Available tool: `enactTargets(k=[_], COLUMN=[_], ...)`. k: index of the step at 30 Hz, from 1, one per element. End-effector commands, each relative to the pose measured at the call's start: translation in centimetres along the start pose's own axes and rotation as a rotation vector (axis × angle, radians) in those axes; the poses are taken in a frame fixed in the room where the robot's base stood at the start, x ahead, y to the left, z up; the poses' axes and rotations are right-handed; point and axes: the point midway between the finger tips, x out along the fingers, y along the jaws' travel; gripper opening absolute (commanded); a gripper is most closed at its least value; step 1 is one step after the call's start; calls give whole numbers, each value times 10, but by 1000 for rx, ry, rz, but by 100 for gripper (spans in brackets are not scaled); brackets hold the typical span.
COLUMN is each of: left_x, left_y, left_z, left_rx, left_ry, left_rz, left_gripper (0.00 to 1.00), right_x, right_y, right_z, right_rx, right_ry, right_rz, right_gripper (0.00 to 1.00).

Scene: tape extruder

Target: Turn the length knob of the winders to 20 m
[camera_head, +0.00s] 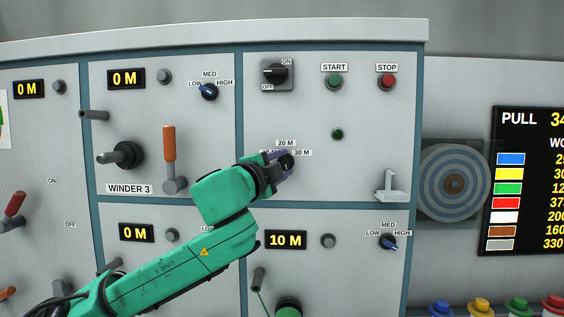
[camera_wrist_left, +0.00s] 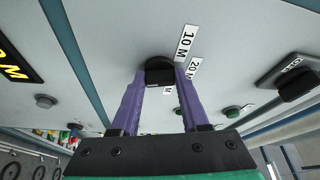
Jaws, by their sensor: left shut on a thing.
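The length knob (camera_head: 287,163) is a black dial on the grey panel. The labels 20 M (camera_head: 286,143) above it and 30 M (camera_head: 302,153) to its right are readable; the label at its left is mostly covered by my arm. My left gripper (camera_head: 282,164) reaches it from the lower left. In the left wrist view the two purple fingers of my left gripper (camera_wrist_left: 160,80) are shut on the black knob (camera_wrist_left: 158,70), one on each side. The 10 M label (camera_wrist_left: 187,42) shows beside it there. The knob's pointer direction cannot be made out. My right gripper is not in view.
An ON/OFF switch (camera_head: 275,74), a green START button (camera_head: 335,82) and a red STOP button (camera_head: 387,82) sit above. A grey bracket (camera_head: 391,188) juts out at the right. Winder 3's orange-handled lever (camera_head: 169,145) stands at the left. A 10 M display (camera_head: 285,240) is below.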

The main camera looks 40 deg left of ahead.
Motion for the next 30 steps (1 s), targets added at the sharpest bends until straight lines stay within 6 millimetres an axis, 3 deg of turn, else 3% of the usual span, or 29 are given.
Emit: enactTargets(k=[12, 29, 30], left_x=[0, 0, 0], left_y=[1, 2, 2], left_z=[-1, -1, -1], left_rx=[205, 234, 234], left_ry=[1, 3, 3], left_rz=[90, 105, 105], left_gripper=[0, 0, 53], right_x=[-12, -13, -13], right_y=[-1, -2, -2], right_z=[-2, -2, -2], right_rx=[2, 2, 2], right_ry=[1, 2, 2], right_rz=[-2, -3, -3], right_gripper=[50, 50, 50])
